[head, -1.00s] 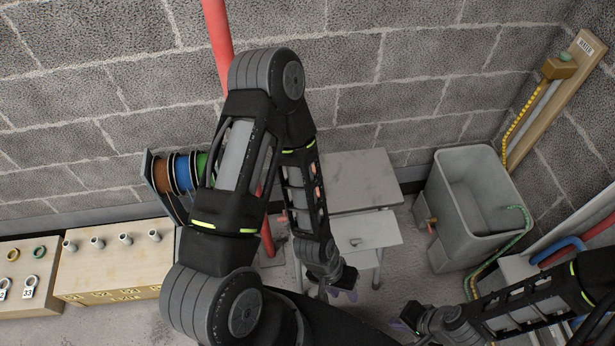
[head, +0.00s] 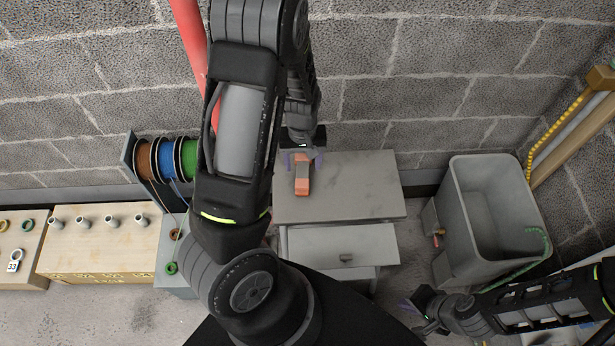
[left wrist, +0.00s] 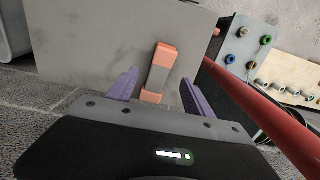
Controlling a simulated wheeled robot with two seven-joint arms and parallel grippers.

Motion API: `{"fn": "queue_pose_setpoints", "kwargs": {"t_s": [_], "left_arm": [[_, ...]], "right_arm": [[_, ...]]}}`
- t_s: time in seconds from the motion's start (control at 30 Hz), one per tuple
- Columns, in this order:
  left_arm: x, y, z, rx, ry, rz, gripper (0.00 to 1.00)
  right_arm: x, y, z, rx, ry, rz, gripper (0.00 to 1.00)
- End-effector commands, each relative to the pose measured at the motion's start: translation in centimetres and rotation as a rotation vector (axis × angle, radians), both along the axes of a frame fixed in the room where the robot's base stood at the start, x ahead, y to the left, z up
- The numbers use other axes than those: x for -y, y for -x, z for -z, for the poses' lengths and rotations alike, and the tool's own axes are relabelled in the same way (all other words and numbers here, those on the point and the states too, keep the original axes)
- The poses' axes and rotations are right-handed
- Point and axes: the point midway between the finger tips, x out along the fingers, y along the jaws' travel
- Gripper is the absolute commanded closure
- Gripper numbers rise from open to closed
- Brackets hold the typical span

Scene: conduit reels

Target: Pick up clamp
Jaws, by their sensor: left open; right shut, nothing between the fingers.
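The clamp (head: 302,178), orange with a grey middle, lies on the top of the grey cabinet (head: 365,185), near its left side. In the left wrist view the clamp (left wrist: 159,72) lies between and beyond the two purple fingers of my left gripper (left wrist: 155,90), which is open. In the head view my left gripper (head: 302,158) is at the clamp's far end; contact cannot be made out. My right gripper (head: 415,308) is at the lower right, in front of the cabinet and away from the clamp, shut and empty.
The cabinet's drawer (head: 345,250) stands out below the top. A grey tub (head: 490,215) stands to the right. A red pipe (head: 190,45) and cable reels (head: 165,160) are on the left, with a wooden box with pegs (head: 100,240). The rest of the cabinet top is clear.

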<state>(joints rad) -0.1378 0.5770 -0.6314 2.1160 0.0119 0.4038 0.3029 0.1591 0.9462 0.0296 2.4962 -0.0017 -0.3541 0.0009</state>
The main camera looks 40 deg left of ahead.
Motion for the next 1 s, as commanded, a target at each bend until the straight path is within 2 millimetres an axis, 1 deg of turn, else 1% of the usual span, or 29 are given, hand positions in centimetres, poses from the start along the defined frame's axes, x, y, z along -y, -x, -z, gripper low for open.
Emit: {"fn": "queue_pose_setpoints", "kwargs": {"t_s": [0.17,0.3,0.4,0.67,0.77,0.87,1.0], "left_arm": [[0.0,0.1,0.5,-0.001,0.0,0.001,0.4],[0.0,0.1,2.0,-0.003,0.0,0.001,0.4],[0.0,0.1,2.7,-0.002,0.001,0.002,0.4],[0.0,0.0,2.7,0.0,0.0,0.003,0.4],[0.0,0.0,3.1,-0.001,0.0,0.002,0.4],[-0.1,0.0,4.2,-0.004,0.0,0.0,0.4],[-0.3,-0.1,6.4,-0.004,0.0,0.002,0.4]], "right_arm": [[0.0,0.0,0.0,0.0,0.0,0.0,1.0],[0.0,0.0,0.2,0.001,0.0,0.0,1.0],[0.0,0.0,0.2,0.001,0.0,0.0,1.0],[0.0,0.0,0.2,0.001,0.0,0.0,1.0],[0.0,0.0,0.2,0.001,0.0,0.0,1.0],[0.0,0.0,0.0,0.001,0.0,0.0,1.0],[0.0,0.0,-0.1,0.001,0.0,0.0,1.0]]}}
